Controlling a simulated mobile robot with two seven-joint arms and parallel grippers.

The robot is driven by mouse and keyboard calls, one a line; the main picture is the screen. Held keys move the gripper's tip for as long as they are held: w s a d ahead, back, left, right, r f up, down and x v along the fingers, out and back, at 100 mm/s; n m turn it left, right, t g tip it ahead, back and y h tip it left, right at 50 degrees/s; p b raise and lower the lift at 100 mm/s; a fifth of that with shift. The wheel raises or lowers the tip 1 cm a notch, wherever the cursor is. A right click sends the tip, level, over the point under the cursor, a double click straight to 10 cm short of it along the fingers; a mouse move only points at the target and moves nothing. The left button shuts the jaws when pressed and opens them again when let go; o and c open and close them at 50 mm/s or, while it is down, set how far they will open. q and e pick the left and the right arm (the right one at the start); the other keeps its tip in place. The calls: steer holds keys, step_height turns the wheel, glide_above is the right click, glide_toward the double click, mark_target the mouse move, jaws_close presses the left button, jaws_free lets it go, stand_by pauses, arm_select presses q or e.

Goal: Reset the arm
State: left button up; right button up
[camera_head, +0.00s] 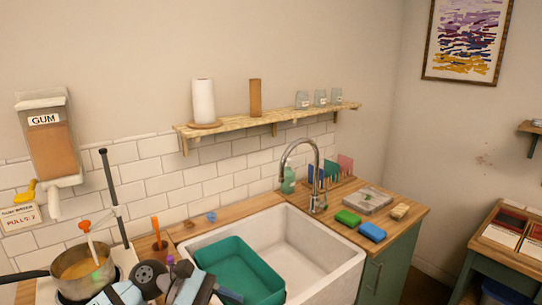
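Parts of my own arm (188,288), grey-blue with dark round joints, show at the bottom left edge, in front of the counter and the green basin. I cannot make out clear fingertips there, so I cannot tell whether the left gripper is open or shut. Nothing can be seen held. My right gripper is not in view.
A pot (82,270) of orange-brown liquid stands close left of my arm, with a dark post (112,195) behind. A green basin (240,262) sits in the white sink (318,258). A gum dispenser (50,140) hangs on the wall; sponges (371,231) lie right of the tap.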

arm_select(q)
steer(key=s+a+f+m+t+y+p, duration=0.1)
steer(key=s+a+f+m+t+y, duration=0.2)
steer(key=f, duration=0.5)
steer(key=s+a+f+m+t+y+p, duration=0.2)
steer(key=s+a+f+m+t+y, duration=0.2)
steer(key=s+f, duration=0.4)
steer(key=s+a+f+m+t+y+p, duration=0.2)
steer(key=s+a+f+m+t+y, duration=0.2)
steer(key=s+f+m+t, duration=0.2)
steer(key=shift+a+f+m+t+y, duration=0.2)
steer(key=shift+f+m+t+y, duration=0.25)
steer(key=shift+f, duration=0.5)
steer(key=shift+s, duration=0.1)
